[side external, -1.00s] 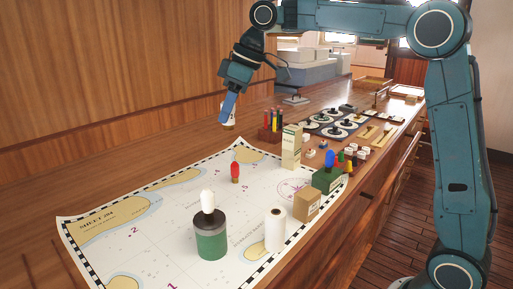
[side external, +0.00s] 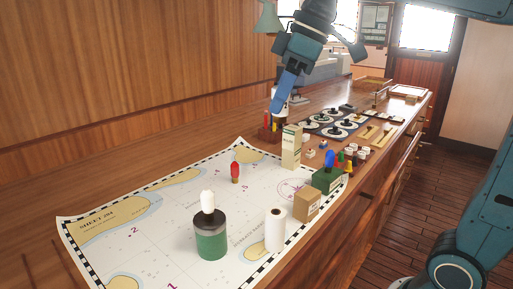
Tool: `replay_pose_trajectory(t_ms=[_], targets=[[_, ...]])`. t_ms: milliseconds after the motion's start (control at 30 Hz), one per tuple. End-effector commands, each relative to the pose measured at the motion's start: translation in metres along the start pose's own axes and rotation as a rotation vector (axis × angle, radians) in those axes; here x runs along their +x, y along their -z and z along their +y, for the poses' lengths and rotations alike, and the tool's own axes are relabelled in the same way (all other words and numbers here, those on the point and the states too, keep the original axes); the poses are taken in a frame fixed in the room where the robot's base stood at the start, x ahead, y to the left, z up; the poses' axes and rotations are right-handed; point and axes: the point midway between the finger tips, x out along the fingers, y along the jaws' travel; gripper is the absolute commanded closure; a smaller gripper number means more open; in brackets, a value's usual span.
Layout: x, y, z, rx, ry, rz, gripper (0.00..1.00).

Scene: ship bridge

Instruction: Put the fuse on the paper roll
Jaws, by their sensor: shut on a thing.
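My gripper (side external: 279,103) is shut on a small whitish piece (side external: 276,108), which I take to be the fuse. Its blue fingers hide most of it. It hangs in the air at the far part of the counter, in front of the pen holder in the picture. The paper roll (side external: 275,231) is a white upright cylinder with a dark hole in its top. It stands on the chart at the front right, well apart from my gripper, and its top is bare.
A green jar (side external: 211,243) with a white bulb on top stands left of the roll. A red bulb (side external: 235,173), a tall carton (side external: 291,147), a brown box (side external: 307,205) and a green box (side external: 328,180) with a blue bulb stand nearby. The chart's left part (side external: 140,230) is clear.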

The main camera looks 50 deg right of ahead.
Motion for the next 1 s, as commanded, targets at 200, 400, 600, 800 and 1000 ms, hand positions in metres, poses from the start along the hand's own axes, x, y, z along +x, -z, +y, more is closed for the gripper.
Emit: replay_pose_trajectory(t_ms=[200,400,600,800,1000], targets=[[0.004,-0.001,0.0,0.002,0.002,0.0,0.94],[0.016,-0.006,-0.001,0.0,0.006,0.001,0.94],[0.038,-0.015,-0.001,0.001,0.005,-0.001,0.94],[0.067,-0.027,-0.001,0.001,0.004,-0.002,0.94],[0.099,-0.041,-0.001,0.001,0.004,-0.003,0.94]])
